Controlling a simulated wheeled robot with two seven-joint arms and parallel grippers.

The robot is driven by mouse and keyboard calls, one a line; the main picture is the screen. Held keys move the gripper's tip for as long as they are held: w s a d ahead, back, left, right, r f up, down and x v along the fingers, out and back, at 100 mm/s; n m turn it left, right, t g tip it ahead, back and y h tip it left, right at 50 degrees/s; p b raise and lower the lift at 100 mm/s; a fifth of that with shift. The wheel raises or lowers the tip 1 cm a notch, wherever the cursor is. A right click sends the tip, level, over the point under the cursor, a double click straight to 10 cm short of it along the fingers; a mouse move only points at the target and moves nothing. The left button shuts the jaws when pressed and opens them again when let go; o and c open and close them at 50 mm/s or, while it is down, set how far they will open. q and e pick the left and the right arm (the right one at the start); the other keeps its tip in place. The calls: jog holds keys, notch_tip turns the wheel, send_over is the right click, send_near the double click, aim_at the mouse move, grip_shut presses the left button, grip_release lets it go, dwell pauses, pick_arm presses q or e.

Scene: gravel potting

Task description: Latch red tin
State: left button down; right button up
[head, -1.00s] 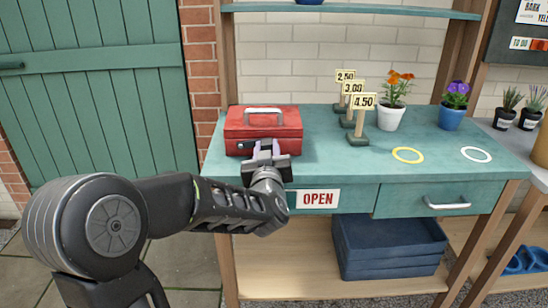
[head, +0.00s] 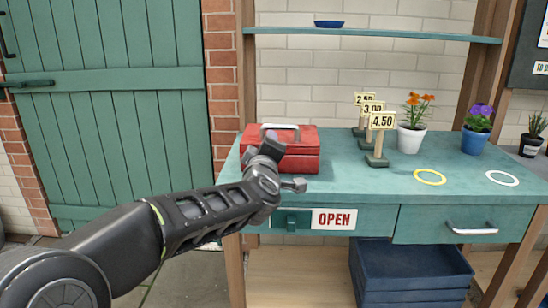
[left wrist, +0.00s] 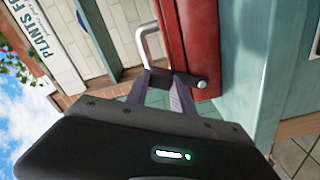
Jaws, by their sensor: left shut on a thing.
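The red tin (head: 296,158) is a box with a pale bail handle (head: 283,127) on its lid. It stands at the left end of the teal bench, and its lid looks closed. In the left wrist view the tin (left wrist: 190,28) appears tipped sideways, with its handle (left wrist: 142,45) left of it. A dark latch lever with a round knob (left wrist: 201,84) shows at the tin's front. My left gripper (head: 268,149) is at the tin's front face. Its fingers (left wrist: 163,82) look shut on the lever, partly hiding it. My right gripper is not in view.
Price signs (head: 377,145) and two potted flowers (head: 411,139) stand to the tin's right. A yellow ring (head: 429,177) and a white ring (head: 502,178) mark the bench top (head: 345,186). An OPEN sign (head: 334,219) hangs on the bench front. A blue crate (head: 415,290) sits below.

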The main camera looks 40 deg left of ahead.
pick_arm(q)
jog(key=a+n+b, duration=0.1)
jog(key=s+n+b, duration=0.1)
jog(key=n, duration=0.1)
jog(key=shift+s+a+r, duration=0.15)
jog(key=shift+a+r, duration=0.05)
jog(key=shift+a, duration=0.15)
jog(key=shift+s+a+r+n+b, duration=0.1)
jog(key=shift+s+a+n+b, duration=0.2)
jog(key=shift+n, duration=0.4)
jog(key=shift+s+a+r+n+b, duration=0.1)
jog(key=shift+a+n+b, duration=0.2)
jog(key=shift+n+b, duration=0.3)
jog(key=c, duration=1.1)
grip_release()
jog(key=p+v, duration=0.1)
jog(key=v, duration=0.7)
jog(key=shift+p, duration=0.4)
